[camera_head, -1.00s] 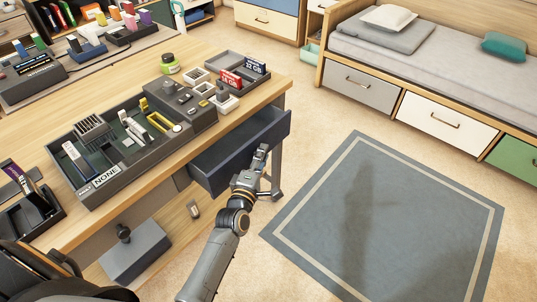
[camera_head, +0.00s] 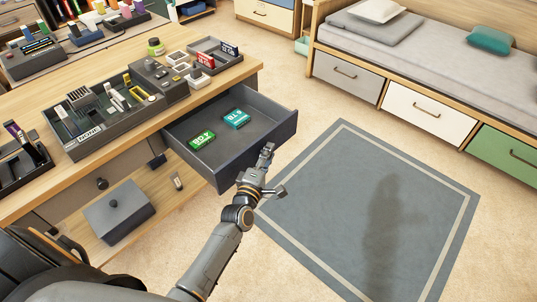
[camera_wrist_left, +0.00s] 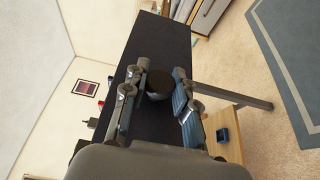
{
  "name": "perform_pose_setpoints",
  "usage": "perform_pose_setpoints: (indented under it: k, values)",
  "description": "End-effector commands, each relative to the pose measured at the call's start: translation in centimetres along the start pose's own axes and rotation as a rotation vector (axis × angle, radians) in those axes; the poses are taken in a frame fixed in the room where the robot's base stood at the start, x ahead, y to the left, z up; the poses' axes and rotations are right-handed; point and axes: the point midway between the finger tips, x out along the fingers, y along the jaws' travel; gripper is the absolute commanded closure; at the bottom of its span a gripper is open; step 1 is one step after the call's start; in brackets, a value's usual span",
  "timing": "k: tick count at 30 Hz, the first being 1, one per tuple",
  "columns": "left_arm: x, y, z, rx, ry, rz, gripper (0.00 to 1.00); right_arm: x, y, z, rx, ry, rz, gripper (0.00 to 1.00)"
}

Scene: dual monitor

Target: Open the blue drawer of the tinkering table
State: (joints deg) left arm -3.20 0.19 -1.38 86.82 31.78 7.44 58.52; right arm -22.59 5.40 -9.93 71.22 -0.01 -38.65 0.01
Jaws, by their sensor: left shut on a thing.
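The dark navy drawer (camera_head: 283,130) of the wooden tinkering table stands pulled well out, with its inside in view. A green box (camera_head: 202,139) and a teal box (camera_head: 237,119) lie apart on its floor. My left gripper (camera_head: 272,172) is at the outer side of the drawer front, which partly hides behind it. In the left wrist view, the dark round knob (camera_wrist_left: 160,82) on the drawer front (camera_wrist_left: 158,42) is between the fingers of my left gripper (camera_wrist_left: 157,100), which is shut on it. My right gripper is in neither view.
The tabletop (camera_head: 20,100) carries a dark organizer tray (camera_head: 110,138) and small parts. A grey box (camera_head: 119,215) sits on the lower shelf. A blue-grey rug (camera_head: 350,200) covers open floor to the right. A bed with drawers (camera_head: 425,110) stands beyond.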

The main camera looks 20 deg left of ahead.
Motion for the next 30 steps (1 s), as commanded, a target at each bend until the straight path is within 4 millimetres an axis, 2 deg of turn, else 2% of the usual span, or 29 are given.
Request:
perform_pose_setpoints:
  k: [10, 11, 13, 14, 24, 26, 30]
  values:
    - [0.0, 0.0, 0.0, -0.001, 0.000, 0.000, 1.00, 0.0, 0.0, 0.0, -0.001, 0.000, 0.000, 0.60]
    - [0.0, 0.0, 0.0, -0.001, 0.000, 0.000, 0.66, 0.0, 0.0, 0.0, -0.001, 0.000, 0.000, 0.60]
    - [0.0, 0.0, 0.0, -0.001, 0.000, 0.000, 0.52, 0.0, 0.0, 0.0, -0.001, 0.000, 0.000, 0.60]
    - [0.0, 0.0, 0.0, -0.001, 0.000, 0.000, 0.48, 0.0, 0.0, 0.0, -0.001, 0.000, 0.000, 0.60]
    - [-0.3, 0.0, 0.0, -0.001, 0.000, 0.000, 0.48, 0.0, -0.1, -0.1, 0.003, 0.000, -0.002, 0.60]
    - [-0.8, -0.1, 0.0, -0.001, 0.000, -0.001, 0.48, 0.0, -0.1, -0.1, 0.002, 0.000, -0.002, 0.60]
    - [-3.0, -0.1, 0.0, -0.001, 0.000, -0.003, 0.48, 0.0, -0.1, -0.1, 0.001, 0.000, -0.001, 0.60]
